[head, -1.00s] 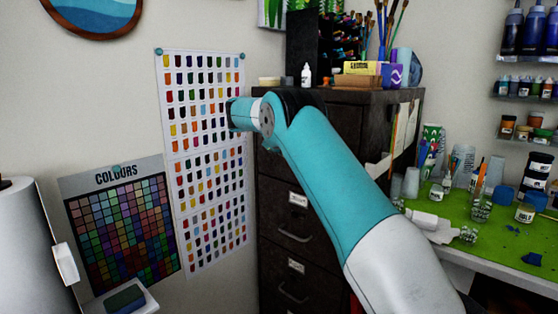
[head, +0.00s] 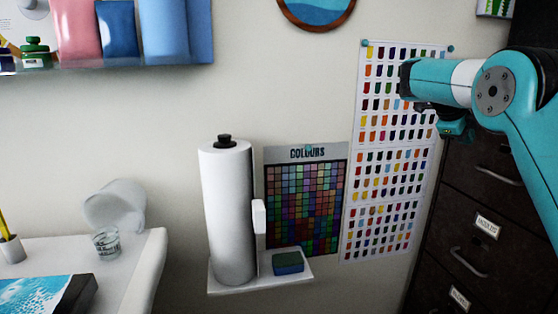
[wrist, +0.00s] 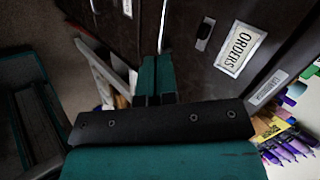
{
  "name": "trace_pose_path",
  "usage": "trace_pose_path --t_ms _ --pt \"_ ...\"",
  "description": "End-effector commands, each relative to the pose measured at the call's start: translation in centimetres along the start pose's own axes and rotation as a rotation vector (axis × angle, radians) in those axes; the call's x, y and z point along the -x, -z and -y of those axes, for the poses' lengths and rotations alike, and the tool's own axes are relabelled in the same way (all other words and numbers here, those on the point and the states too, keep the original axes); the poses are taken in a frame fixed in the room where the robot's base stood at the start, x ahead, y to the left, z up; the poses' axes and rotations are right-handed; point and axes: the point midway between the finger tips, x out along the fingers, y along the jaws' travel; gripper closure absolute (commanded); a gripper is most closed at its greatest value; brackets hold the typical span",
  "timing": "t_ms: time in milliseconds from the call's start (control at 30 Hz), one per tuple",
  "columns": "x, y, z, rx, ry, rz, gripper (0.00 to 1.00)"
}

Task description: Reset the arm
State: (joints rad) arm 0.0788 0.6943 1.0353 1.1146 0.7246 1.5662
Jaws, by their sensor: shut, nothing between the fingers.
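My gripper (wrist: 156,62) shows in the wrist view as two teal fingers side by side beyond a black bar. They are shut with nothing between them. In the head view my teal and white arm comes in from the right edge, bent, in front of the wall and the dark cabinet. The fingers cannot be made out clearly there.
A dark filing cabinet (head: 480,195) stands at right; its drawer label (wrist: 234,50) shows in the wrist view. Colour charts (head: 305,200) hang on the wall. A paper roll (head: 228,215) and sponge (head: 288,262) sit on a small shelf (head: 225,287). A white table (head: 135,265) stands at left.

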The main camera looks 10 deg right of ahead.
Motion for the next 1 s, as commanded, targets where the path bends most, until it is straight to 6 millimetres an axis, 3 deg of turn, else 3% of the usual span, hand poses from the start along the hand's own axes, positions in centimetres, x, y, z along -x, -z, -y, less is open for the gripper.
trace_pose_path --t_ms 67,167,267,333,467,600,700,800,833,1000 --pt "3.1 -1.2 -1.4 0.282 -0.010 0.106 1.00" --pt "7.3 -2.4 -5.4 0.728 -0.008 0.276 1.00" --pt "11.5 -2.2 -11.1 1.175 0.019 0.465 1.00" --pt "14.4 -1.0 -15.7 1.476 0.057 0.608 1.00" --pt "19.1 3.0 -24.2 1.952 0.160 0.879 1.00" --pt "23.0 9.0 -32.4 2.348 0.315 1.176 1.00" --pt "24.9 13.2 -36.8 2.539 0.434 1.367 1.00" --pt "26.1 16.5 -39.8 2.655 0.535 1.515 1.00" --pt "26.4 17.2 -40.4 -2.673 -0.560 -1.547 1.00" --pt "27.1 19.3 -42.1 -2.546 -0.588 -1.531 1.00"
